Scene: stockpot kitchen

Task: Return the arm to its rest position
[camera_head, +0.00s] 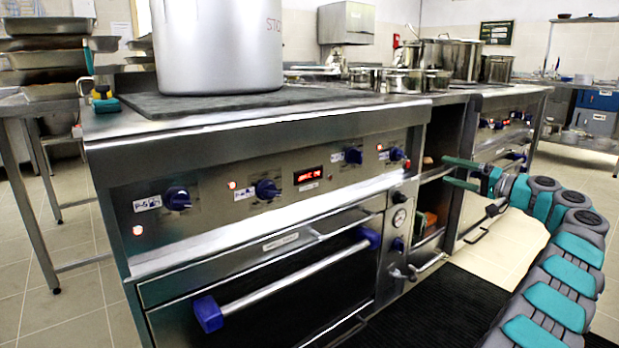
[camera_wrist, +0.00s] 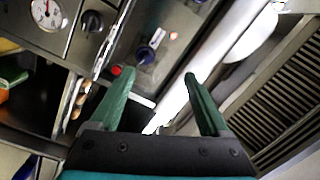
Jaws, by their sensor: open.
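My gripper (camera_head: 445,172) is at the right of the head view, at the end of my teal and grey arm. Its two green fingers point left, toward the right end of the stove front (camera_head: 225,190) and the open shelf bay. In the wrist view my gripper (camera_wrist: 158,76) has its fingers spread wide apart with nothing between them. Beyond the fingers, the wrist view shows the steel control panel with a blue knob (camera_wrist: 146,54) and a red light. I cannot tell the exact gap between the fingertips and the stove.
A large stockpot (camera_head: 217,50) stands on the stove top. The oven handle (camera_head: 290,283) sticks out in front. Several smaller pots (camera_head: 410,80) stand farther right. A black floor mat (camera_head: 440,308) lies below my arm. Open tiled floor (camera_head: 505,250) shows beyond it.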

